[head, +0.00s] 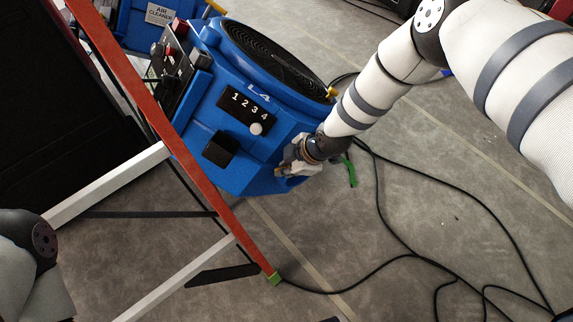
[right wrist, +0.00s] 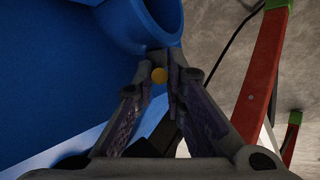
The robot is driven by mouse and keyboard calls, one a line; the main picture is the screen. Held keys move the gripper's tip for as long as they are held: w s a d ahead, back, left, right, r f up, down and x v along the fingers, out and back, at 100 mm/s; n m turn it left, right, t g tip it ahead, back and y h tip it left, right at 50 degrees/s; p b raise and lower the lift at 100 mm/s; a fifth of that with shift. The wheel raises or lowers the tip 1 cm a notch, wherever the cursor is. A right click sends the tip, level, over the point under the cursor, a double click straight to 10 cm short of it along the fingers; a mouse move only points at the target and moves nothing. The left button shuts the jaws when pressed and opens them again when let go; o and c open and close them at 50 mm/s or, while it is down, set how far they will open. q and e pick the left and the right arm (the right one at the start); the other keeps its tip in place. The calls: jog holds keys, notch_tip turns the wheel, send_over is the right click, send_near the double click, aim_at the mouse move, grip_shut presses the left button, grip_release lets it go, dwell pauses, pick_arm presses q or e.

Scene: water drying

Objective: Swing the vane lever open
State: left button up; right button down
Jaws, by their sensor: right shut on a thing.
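The blue blower (head: 230,160), marked L4, stands on the floor at the upper middle of the head view. My right gripper (head: 287,168) is at its lower right side, partly hidden by my wrist. The lever's shaft is hidden. A blue round outlet of the blower (right wrist: 150,20) is just beyond the fingertips. My left gripper is out of view; only part of my left arm shows.
A red-edged ladder with white rungs (head: 205,185) leans across the left, close to the blower. Black cables (head: 410,255) run over the grey floor at right. Another blue machine, labelled air cleaner (head: 160,14), stands behind. The floor right of the blower is otherwise open.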

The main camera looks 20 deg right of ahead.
jog(key=shift+s+a+f+m+t+h+b, duration=0.15)
jog(key=shift+s+a+f+m+t+h, duration=0.25)
jog(key=shift+m+t+h, duration=0.75)
jog(key=shift+s+a+f+m+t+h+b, duration=0.25)
jog(key=shift+s+f+m+t+h, duration=0.25)
jog(key=shift+m+t, duration=1.25)
jog(key=shift+s+a+f+m+t+h+b, duration=0.1)
jog(key=shift+s+a+f+m+t+h, duration=0.3)
jog(key=shift+m+t+h, duration=1)
jog(key=shift+n+t+y, duration=0.3)
jog(key=shift+t+y, duration=0.15)
jog(key=shift+t, duration=0.05)
jog(key=c, duration=1.7)
grip_release()
jog(key=shift+w, duration=0.1)
jog(key=shift+o, duration=0.2)
jog(key=v, duration=1.2)
